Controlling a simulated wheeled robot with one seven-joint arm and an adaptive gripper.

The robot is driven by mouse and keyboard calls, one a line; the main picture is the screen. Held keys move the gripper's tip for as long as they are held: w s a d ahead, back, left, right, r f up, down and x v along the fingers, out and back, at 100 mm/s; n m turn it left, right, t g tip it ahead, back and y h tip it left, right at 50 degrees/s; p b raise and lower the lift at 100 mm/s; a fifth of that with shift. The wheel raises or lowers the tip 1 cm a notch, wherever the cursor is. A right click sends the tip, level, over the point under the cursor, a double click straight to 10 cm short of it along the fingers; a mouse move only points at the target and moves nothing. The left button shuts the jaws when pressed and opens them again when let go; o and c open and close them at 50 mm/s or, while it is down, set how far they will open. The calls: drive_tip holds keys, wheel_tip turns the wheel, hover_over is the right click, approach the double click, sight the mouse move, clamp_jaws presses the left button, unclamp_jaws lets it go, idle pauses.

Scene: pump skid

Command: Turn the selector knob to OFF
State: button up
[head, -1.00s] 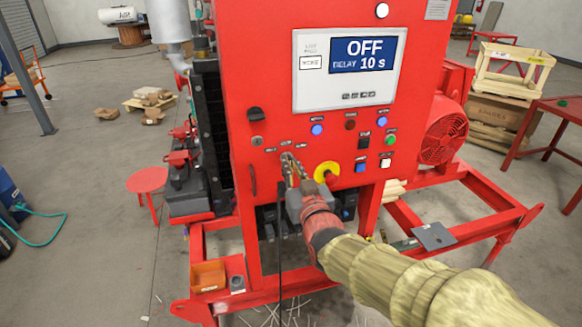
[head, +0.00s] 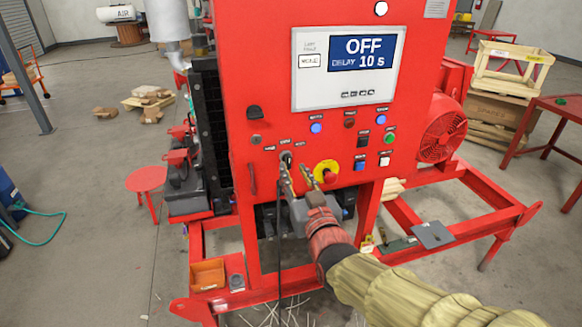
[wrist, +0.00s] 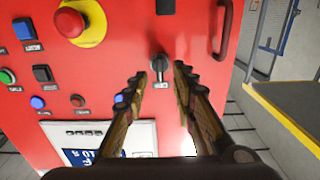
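The panel display (head: 362,52) reads "OFF" and "DELAY 10 s". My gripper (head: 294,171) is open and empty, just in front of and below the knob. In the wrist view its fingertips (wrist: 160,76) are spread either side of the knob, apparently without touching it.
A red emergency-stop button on a yellow base (head: 327,173) is close to the right of my gripper. A red handle (head: 252,180) is to the left, beside a keyhole (head: 257,140). Several buttons and lamps fill the panel's right side.

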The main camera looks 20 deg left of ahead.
drive_tip(key=v, duration=0.7)
drive_tip(key=shift+s+d, duration=0.25)
drive_tip(key=shift+s, duration=0.05)
drive_tip(key=shift+f, duration=0.1)
